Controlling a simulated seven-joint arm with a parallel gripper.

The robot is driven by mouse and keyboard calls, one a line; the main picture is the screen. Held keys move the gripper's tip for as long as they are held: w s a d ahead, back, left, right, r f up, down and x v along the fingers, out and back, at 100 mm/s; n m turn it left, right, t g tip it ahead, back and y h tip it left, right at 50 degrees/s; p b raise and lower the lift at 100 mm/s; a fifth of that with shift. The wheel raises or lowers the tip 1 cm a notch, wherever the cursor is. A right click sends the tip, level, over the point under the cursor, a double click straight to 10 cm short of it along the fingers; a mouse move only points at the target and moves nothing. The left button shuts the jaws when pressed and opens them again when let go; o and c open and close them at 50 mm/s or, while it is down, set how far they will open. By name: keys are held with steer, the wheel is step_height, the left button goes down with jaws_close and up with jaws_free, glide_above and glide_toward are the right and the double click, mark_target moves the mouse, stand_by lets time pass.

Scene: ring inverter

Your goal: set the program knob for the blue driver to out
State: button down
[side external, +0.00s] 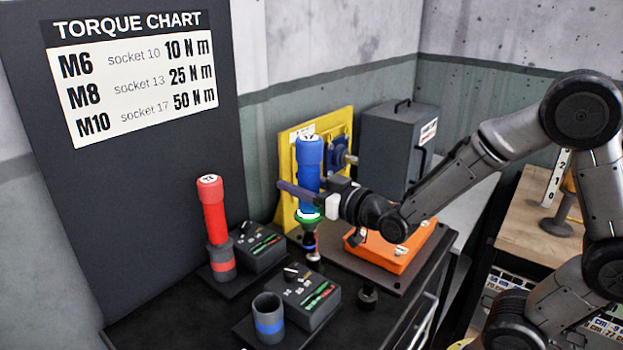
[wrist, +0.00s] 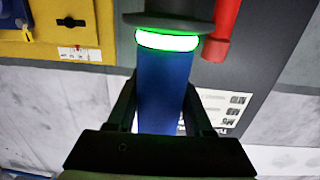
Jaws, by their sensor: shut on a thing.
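The blue driver (side external: 308,155) is upright, and my gripper (side external: 310,192) is shut around its blue body. A lit green ring (side external: 307,214) glows near its lower end; the wrist view shows the blue body (wrist: 163,90) between the fingers (wrist: 160,105). Its tip is over a small post in front of the yellow panel; I cannot tell whether they touch. The blue-banded holder (side external: 268,314) is empty. The program box (side external: 307,295) beside it has a dark knob (side external: 291,272) on top and green and red marks. The knob's setting is too small to read.
The red driver (side external: 210,212) stands in a red-banded holder beside another program box (side external: 258,246). An orange block (side external: 392,246), yellow panel (side external: 284,180) and grey cabinet (side external: 396,140) are near the blue driver. A torque chart (side external: 135,75) hangs at back left.

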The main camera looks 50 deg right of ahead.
steer(key=s+a+r+n+y, duration=0.1)
steer(key=a+r, duration=0.3)
steer(key=a, duration=0.4)
steer(key=s+a+r+n+y, duration=0.1)
steer(key=a+r+n+y, duration=0.1)
steer(key=a, duration=0.6)
steer(key=r+y, duration=0.1)
steer(key=y, duration=0.1)
steer(key=shift+s+a+r+n+y, duration=0.25)
steer(key=shift+s+r+n+y, duration=0.05)
steer(key=shift+s+r, duration=0.05)
step_height(320, 180, down, 17)
steer(key=shift+r, duration=0.15)
stand_by(0.3)
steer(key=shift+f, duration=0.25)
stand_by(0.6)
steer(key=shift+c, duration=1.1)
jaws_free()
steer(key=shift+f+g, duration=0.1)
steer(key=shift+g, duration=0.2)
